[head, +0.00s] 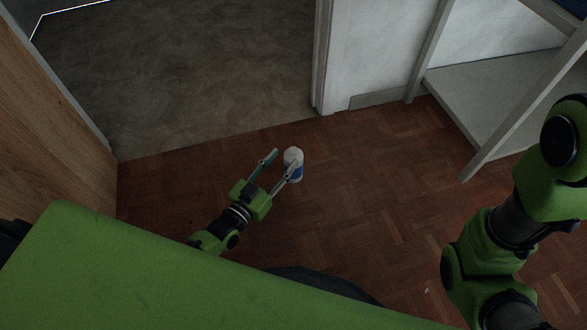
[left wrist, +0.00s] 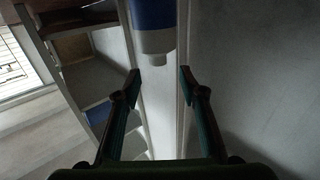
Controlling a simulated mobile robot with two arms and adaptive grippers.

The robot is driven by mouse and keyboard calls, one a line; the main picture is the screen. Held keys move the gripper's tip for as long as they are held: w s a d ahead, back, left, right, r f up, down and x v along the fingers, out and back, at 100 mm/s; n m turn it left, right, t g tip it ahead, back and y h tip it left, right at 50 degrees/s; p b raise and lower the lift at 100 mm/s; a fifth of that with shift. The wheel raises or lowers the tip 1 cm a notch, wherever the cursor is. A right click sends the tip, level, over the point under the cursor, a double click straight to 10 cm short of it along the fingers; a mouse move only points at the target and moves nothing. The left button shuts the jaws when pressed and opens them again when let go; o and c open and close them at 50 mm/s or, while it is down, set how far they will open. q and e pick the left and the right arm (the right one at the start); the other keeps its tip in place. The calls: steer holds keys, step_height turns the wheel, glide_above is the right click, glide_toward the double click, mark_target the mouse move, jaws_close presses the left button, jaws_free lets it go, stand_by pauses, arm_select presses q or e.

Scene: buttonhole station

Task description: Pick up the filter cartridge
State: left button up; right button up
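The filter cartridge (head: 293,172), a white and blue cylinder, shows in the head view just beyond my left gripper (head: 285,158). One finger overlaps its near side in that view. In the left wrist view the cartridge (left wrist: 154,18) is at the top edge, cut off, with its white nub end toward the gripper. There my left gripper (left wrist: 160,77) has its fingers wide apart and nothing between them. The cartridge lines up with the gap, ahead of the fingertips. What holds the cartridge up is not visible. My right gripper is out of view.
A white shelf unit (head: 490,85) stands at the right in the head view. A wooden panel (head: 55,110) is at the left. A doorway with a white frame (head: 322,60) opens onto carpet (head: 200,65). The parquet floor (head: 370,200) is clear.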

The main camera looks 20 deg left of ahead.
mark_target(291, 155)
arm_select(q)
steer(key=w+b, duration=0.1)
steer(key=w+d+b, duration=0.1)
steer(key=w, duration=0.1)
steer(key=w+f+b, duration=0.1)
steer(key=b, duration=0.1)
steer(key=shift+w+d+f, duration=0.1)
steer(key=shift+w+d, duration=0.2)
steer(key=shift+d, duration=0.05)
steer(key=shift+w+d, duration=0.15)
steer(key=shift+w, duration=0.4)
steer(key=shift+r, duration=0.25)
jaws_close()
